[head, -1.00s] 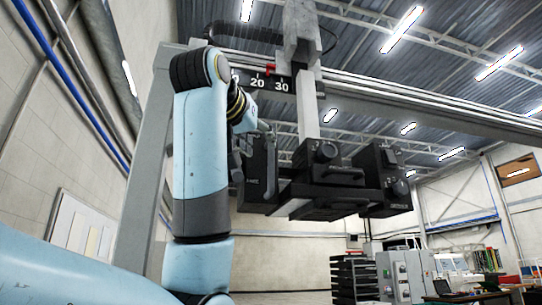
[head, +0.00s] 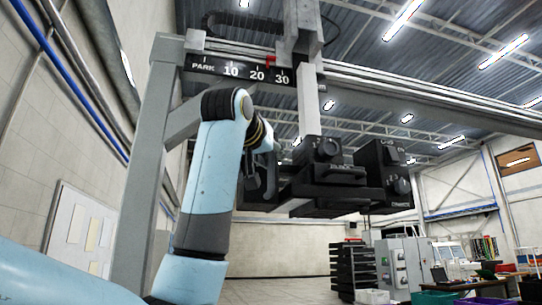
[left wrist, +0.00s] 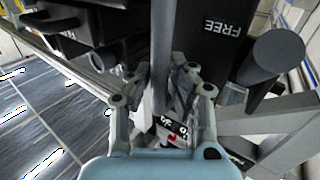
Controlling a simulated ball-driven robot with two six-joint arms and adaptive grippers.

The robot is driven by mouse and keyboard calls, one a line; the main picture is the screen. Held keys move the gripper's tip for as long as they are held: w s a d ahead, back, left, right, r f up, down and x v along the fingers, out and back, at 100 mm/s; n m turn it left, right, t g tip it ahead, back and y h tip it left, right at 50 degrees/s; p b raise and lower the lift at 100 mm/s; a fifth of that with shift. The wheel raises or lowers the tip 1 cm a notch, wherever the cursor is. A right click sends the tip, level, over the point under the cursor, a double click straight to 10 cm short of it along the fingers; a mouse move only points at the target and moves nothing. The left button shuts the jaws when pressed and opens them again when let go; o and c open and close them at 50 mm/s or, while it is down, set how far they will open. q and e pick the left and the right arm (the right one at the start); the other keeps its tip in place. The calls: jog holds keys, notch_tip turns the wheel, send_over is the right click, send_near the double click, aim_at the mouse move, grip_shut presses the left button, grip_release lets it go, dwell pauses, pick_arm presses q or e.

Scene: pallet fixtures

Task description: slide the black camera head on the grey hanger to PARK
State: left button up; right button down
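The black camera head (head: 335,175) hangs under the grey hanger (head: 311,105), which rides on the overhead rail. A red pointer (head: 270,61) stands between 20 and 30 on the black scale (head: 222,69); PARK is at the scale's left end. My left gripper (head: 261,180) is at the left side of the camera head, partly hidden by its dark parts. In the left wrist view its fingers (left wrist: 163,78) stand apart on either side of a grey upright bar (left wrist: 163,45); I cannot tell whether they touch it. A black box marked FREE (left wrist: 215,35) is beside them. My right gripper is not in view.
A grey post (head: 150,165) with a slanted brace supports the rail's left end, close to my left arm. The rail (head: 440,95) runs on to the right. Shelves (head: 353,270) and cabinets (head: 405,265) stand far back on the floor.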

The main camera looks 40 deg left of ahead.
pick_arm(q)
grip_shut()
jog(key=shift+w+f, duration=0.1)
jog(key=shift+w, duration=0.15)
jog(key=shift+a, duration=0.15)
